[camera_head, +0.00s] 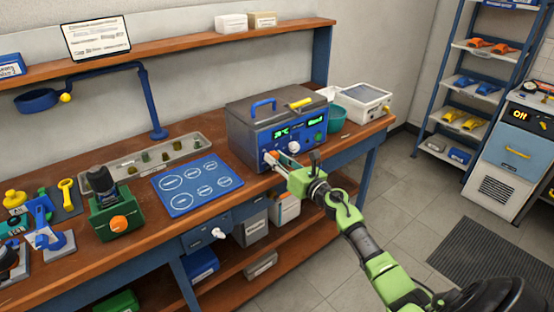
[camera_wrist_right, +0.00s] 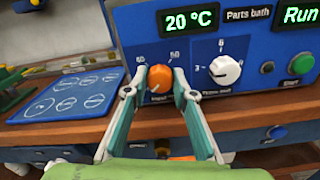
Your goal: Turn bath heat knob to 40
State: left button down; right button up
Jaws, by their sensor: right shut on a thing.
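The parts bath (camera_head: 275,120) is a grey box with a blue front panel on the bench. Its orange heat knob (camera_wrist_right: 160,78) is at the panel's lower left, with scale numbers around it, 50 legible at its upper right. My right gripper (camera_head: 270,157) is at the panel. In the right wrist view its two fingers (camera_wrist_right: 158,88) are shut on the orange knob, one on each side. A light mark on the knob seems to point down-left, but the exact setting is unclear. The display (camera_wrist_right: 191,20) reads 20 °C. My left gripper is not in view.
A white timer knob (camera_wrist_right: 224,70) sits close to the right of the right finger. A green button (camera_wrist_right: 301,64) is farther right under a Run display (camera_wrist_right: 298,14). A blue mat (camera_head: 197,184) lies left of the bath, and a teal bowl (camera_head: 337,117) stands to its right.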

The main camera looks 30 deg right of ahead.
jog(key=m+p, duration=0.1)
jog(key=m, duration=0.3)
jog(key=shift+r, duration=0.1)
jog(key=m+p, duration=0.1)
jog(key=m, duration=0.3)
jog(key=shift+m, duration=0.3)
jog(key=m+p, duration=0.1)
jog(key=m, duration=0.3)
jog(key=shift+m+p, duration=0.3)
jog(key=shift+p, duration=0.05)
jog(key=m+p, duration=0.1)
jog(key=m, duration=0.3)
jog(key=shift+m, duration=0.3)
jog(key=o, duration=1.1)
jog(key=shift+s, duration=0.1)
